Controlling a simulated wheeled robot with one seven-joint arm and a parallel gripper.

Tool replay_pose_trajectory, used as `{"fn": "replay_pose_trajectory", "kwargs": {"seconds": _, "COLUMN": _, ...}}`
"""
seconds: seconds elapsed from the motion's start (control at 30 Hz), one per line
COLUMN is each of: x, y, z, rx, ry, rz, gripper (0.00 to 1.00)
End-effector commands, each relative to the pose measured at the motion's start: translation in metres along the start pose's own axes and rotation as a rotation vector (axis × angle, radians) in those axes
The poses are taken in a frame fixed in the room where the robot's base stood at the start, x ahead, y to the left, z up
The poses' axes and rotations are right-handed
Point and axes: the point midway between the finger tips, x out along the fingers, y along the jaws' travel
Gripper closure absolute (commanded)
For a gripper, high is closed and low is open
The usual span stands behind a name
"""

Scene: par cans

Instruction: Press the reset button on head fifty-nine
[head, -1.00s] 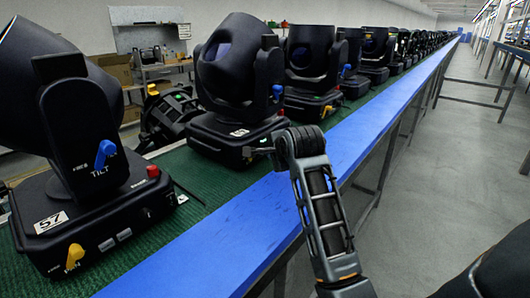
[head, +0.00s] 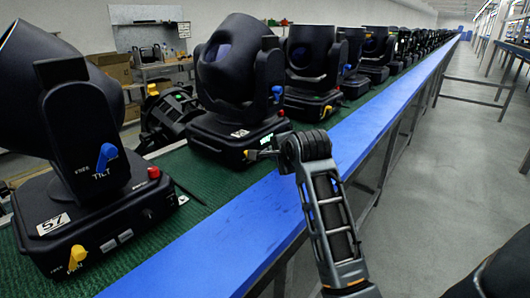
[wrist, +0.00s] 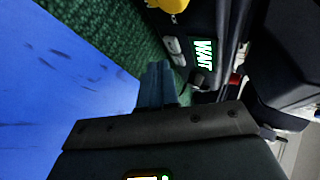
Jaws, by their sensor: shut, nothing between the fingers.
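Head fifty-nine (head: 222,140) is the black moving head in the middle of the head view. Its number plate (head: 240,133) is small and hard to read. A lit green display (wrist: 203,53) on its base reads WAIT in the wrist view. Two pale buttons (wrist: 176,52) sit beside the display, near a yellow knob (wrist: 168,4). No reset label is legible. My gripper (wrist: 155,72) is shut and empty. Its tips are close to the base front, beside the buttons; contact cannot be told. It also shows in the head view (head: 260,154).
Head fifty-seven (head: 90,200) stands at the near left on the green mat (head: 175,180). More heads (head: 312,65) line the bench behind. The blue bench edge (head: 225,240) runs along the front. The aisle floor (head: 430,190) at right is clear.

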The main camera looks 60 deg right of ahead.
Motion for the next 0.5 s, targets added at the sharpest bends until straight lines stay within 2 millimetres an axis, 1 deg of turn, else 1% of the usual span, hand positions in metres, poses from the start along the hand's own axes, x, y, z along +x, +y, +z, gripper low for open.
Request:
{"fn": "replay_pose_trajectory", "kwargs": {"seconds": 0.17, "x": -0.001, "y": 0.001, "z": -0.001, "rx": 0.000, "ry": 0.000, "rz": 0.000, "gripper": 1.00}}
{"fn": "replay_pose_trajectory", "kwargs": {"seconds": 0.5, "x": -0.022, "y": 0.015, "z": -0.016, "rx": 0.001, "ry": 0.002, "rz": 0.001, "gripper": 1.00}}
